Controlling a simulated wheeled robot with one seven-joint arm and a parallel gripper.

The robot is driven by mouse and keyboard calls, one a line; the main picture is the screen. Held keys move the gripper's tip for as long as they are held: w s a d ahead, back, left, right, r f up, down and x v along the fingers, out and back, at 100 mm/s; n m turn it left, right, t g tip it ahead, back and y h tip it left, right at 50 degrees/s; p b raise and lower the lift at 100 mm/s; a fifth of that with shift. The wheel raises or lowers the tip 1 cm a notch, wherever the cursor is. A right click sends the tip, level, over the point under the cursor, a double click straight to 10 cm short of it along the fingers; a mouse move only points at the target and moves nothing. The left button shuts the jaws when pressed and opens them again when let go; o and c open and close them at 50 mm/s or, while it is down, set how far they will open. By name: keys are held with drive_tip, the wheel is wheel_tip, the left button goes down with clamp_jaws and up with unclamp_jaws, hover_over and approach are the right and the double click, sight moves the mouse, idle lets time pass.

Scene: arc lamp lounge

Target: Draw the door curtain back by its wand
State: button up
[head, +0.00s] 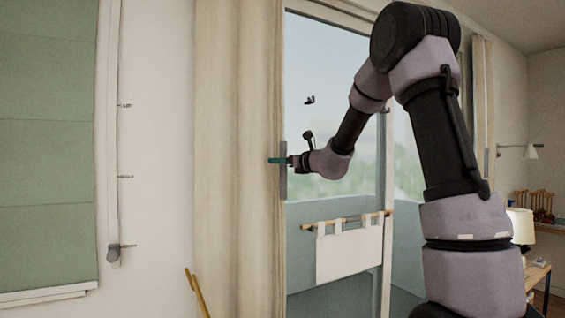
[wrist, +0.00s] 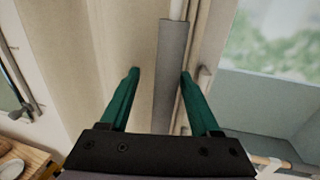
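The beige door curtain (head: 232,130) hangs in tall folds left of the glass door; it also fills the left middle of the wrist view (wrist: 95,45). The wand shows a grey grip (head: 283,178) at the curtain's right edge. In the wrist view the grip (wrist: 173,65) hangs upright below a pale rod. My gripper (head: 274,160) is at the grip's height, its green fingers reaching to the curtain's edge. In the wrist view my gripper (wrist: 160,75) is open, one finger on each side of the grip in the picture. I cannot tell whether either finger touches it.
The glass door (head: 335,120) stands right of the curtain, with a white cloth (head: 349,254) hanging from a wooden rail. A green blind (head: 47,140) is at the left. A lamp (head: 521,226) and table stand at the right.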

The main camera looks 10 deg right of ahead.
drive_tip(key=shift+d, duration=0.1)
drive_tip(key=v, duration=1)
drive_tip(key=shift+s+d, duration=0.2)
drive_tip(key=shift+s, duration=0.15)
